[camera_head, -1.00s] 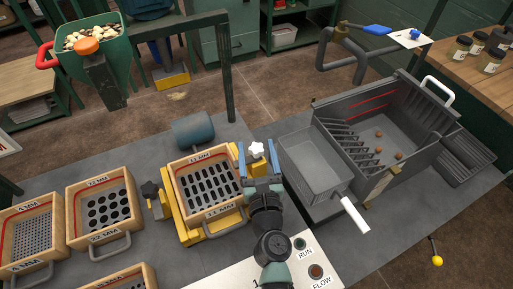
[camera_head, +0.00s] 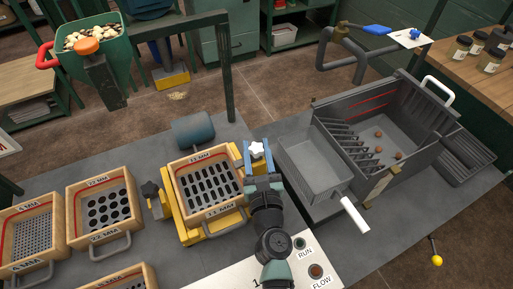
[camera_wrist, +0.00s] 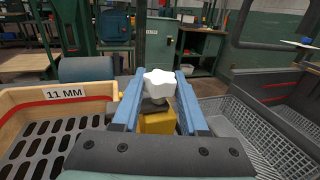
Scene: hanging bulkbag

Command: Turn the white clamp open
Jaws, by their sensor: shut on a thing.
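The white clamp (camera_head: 257,149) is a star-shaped knob on the right side of the yellow frame that holds the 11 MM sieve tray (camera_head: 208,186). In the wrist view the white knob (camera_wrist: 160,83) stands upright on a dark stem above a yellow block (camera_wrist: 157,123). My gripper (camera_head: 257,152) has its blue fingers on either side of the knob. In the wrist view my gripper (camera_wrist: 160,86) is shut on the knob, one finger at its left and one at its right.
Other sieve trays (camera_head: 101,208) lie to the left. A grey bin with a mesh basket (camera_head: 315,166) is close on the right. A white panel (camera_head: 300,262) with RUN and FLOW buttons is in front.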

